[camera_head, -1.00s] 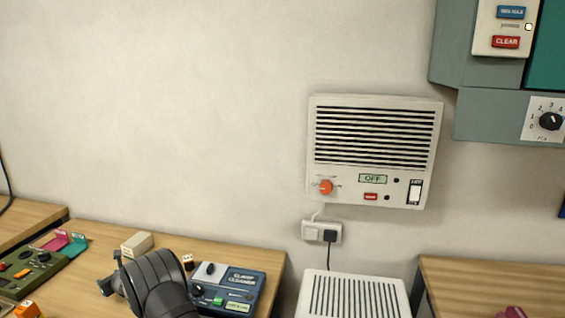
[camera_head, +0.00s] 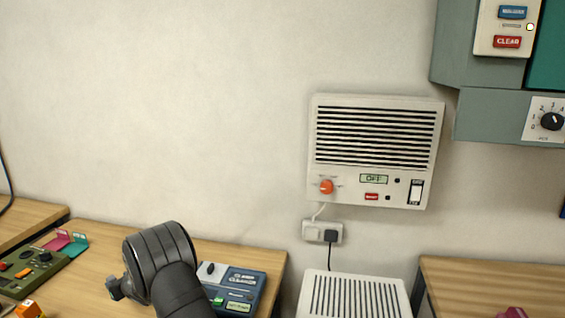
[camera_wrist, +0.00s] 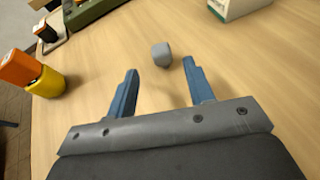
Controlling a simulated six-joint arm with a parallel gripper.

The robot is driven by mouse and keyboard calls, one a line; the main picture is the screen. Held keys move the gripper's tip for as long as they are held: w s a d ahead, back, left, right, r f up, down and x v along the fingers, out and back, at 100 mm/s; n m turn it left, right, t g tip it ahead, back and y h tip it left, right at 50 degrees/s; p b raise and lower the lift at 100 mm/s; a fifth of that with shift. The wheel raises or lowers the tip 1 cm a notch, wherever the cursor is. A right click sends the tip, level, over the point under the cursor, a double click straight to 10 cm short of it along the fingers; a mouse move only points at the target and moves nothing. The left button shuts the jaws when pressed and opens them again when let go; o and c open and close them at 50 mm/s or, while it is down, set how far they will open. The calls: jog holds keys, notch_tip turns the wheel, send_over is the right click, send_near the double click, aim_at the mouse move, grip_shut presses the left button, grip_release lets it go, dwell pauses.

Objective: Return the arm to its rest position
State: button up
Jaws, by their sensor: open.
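My gripper (camera_wrist: 160,66) is open in the wrist view, its two blue fingers apart above the wooden table. A small grey block (camera_wrist: 162,54) lies on the table beyond the fingertips and is not held. In the head view my dark arm (camera_head: 160,262) stands over the front bench at the lower left. The fingers cannot be made out there.
A blue device (camera_head: 238,287) is right beside my arm, and a green panel (camera_head: 30,268) lies to the left. A white wall unit (camera_head: 375,150) hangs ahead. In the wrist view, an orange-and-yellow object (camera_wrist: 45,82) stands at left and a pale box (camera_wrist: 238,5) at top.

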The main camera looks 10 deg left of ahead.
jog(key=v, duration=0.3)
jog(key=shift+s+d+r, duration=0.1)
jog(key=shift+s+d, duration=0.05)
jog(key=shift+d, duration=0.1)
jog(key=x, duration=1.2)
notch_tip(320, 180, up, 5)
jog(key=shift+d+f, duration=0.15)
jog(key=shift+f, duration=0.05)
jog(key=w+d+r, duration=0.5)
jog(key=d+r, duration=0.2)
jog(key=d, duration=0.4)
jog(key=s+d+n+g+y, duration=0.1)
jog(key=d+n+g, duration=0.35)
jog(key=d, duration=0.45)
send_near(112, 278)
jog(key=shift+w+d+r+g, duration=0.1)
jog(key=shift+d+r+g, duration=0.15)
jog(key=shift+d+r, duration=0.05)
jog(key=shift+a+f, duration=0.2)
jog(key=shift+a, duration=0.2)
